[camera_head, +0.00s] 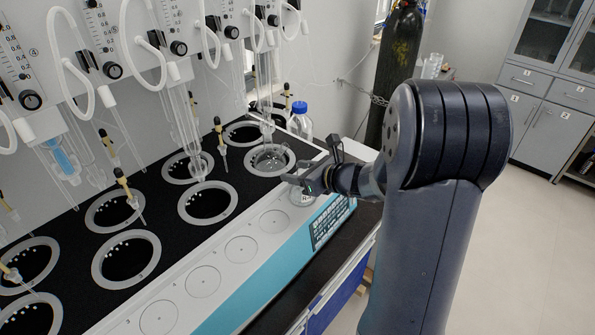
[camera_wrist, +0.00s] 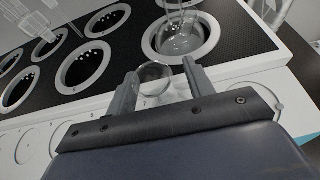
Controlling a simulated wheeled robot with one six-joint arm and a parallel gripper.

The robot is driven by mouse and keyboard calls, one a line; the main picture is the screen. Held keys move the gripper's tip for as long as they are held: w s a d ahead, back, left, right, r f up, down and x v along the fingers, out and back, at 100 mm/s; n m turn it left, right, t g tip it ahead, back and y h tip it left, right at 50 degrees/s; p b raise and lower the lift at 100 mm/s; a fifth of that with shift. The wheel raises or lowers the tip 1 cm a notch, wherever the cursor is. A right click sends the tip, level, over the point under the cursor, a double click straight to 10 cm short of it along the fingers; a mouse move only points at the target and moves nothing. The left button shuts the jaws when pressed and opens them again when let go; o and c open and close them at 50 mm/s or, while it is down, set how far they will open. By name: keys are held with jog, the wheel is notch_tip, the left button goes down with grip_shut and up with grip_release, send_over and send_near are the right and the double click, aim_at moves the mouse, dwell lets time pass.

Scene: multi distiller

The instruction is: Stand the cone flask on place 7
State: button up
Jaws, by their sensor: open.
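A clear cone flask (camera_head: 303,197) stands at the right end of the row of marked circles on the white front ledge, largely covered by my gripper in the head view. In the wrist view its round glass top (camera_wrist: 154,72) shows between my two fingers. My gripper (camera_head: 299,182) is open around the upper part of the flask. The fingers (camera_wrist: 160,78) stand on either side, and I cannot tell whether either touches the glass. Several empty circles, such as this one (camera_head: 272,221), lie along the ledge.
The black distiller top (camera_head: 165,212) has several ringed wells. A round glass flask (camera_head: 271,159) sits in the well behind my gripper, with glass tubes above it. A blue-capped bottle (camera_head: 299,122) stands behind. Hanging glassware and hoses crowd the wall side.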

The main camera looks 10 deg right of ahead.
jog(key=v, duration=1.1)
jog(key=shift+s+d, duration=0.2)
jog(key=shift+s, duration=0.05)
jog(key=shift+w, duration=0.1)
jog(key=x, duration=1.2)
jog(key=shift+a+f, duration=0.15)
jog(key=shift+f, duration=0.05)
jog(key=shift+r, duration=1.2)
jog(key=shift+f, duration=0.1)
